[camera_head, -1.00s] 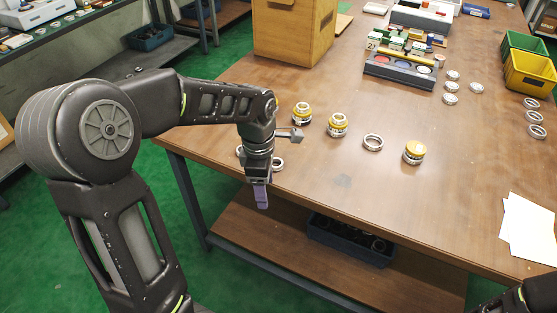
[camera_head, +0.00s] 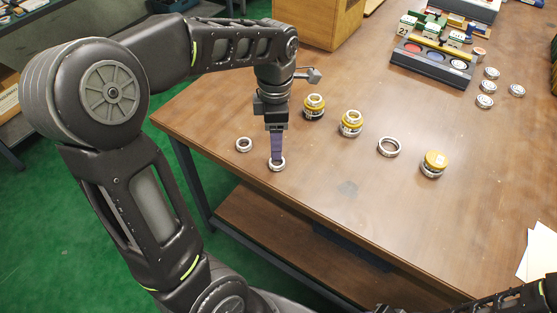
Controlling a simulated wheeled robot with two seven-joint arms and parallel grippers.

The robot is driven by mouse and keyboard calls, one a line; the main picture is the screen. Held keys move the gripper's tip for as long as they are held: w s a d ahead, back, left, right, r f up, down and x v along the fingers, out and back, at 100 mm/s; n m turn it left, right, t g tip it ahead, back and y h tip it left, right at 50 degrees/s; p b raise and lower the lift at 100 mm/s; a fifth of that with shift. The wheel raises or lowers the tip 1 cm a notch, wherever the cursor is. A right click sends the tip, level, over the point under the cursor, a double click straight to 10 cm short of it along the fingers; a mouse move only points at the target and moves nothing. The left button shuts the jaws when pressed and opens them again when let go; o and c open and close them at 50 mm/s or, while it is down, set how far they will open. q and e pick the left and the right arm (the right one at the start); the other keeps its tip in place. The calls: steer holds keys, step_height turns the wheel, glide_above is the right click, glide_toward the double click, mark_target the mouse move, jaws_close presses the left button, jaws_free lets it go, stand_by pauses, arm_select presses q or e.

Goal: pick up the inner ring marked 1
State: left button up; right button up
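Two small silver rings lie near the table's left front corner. One small ring (camera_head: 244,145) lies free at the left. The other small ring (camera_head: 277,165) is directly under my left gripper (camera_head: 277,157), whose purple fingers point down at it and hide part of it. The fingertips are at or just above the ring; I cannot tell whether they touch or grip it. No number can be read on either ring. My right gripper is out of view; only part of my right arm shows at the bottom right.
Two yellow-and-silver bearing stacks (camera_head: 314,106) (camera_head: 351,123), a larger silver ring (camera_head: 389,147) and a yellow-topped stack (camera_head: 433,164) stand in a row to the right. A tray with coloured discs (camera_head: 432,63) and several rings lie farther back. White paper (camera_head: 540,252) lies at right.

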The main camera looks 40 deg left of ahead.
mark_target(277, 165)
arm_select(q)
steer(key=shift+f, duration=1.25)
steer(key=shift+f, duration=0.1)
step_height(277, 165, down, 5)
steer(key=shift+w+f, duration=0.1)
steer(key=shift+w, duration=0.05)
steer(key=shift+c, duration=0.4)
jaws_close()
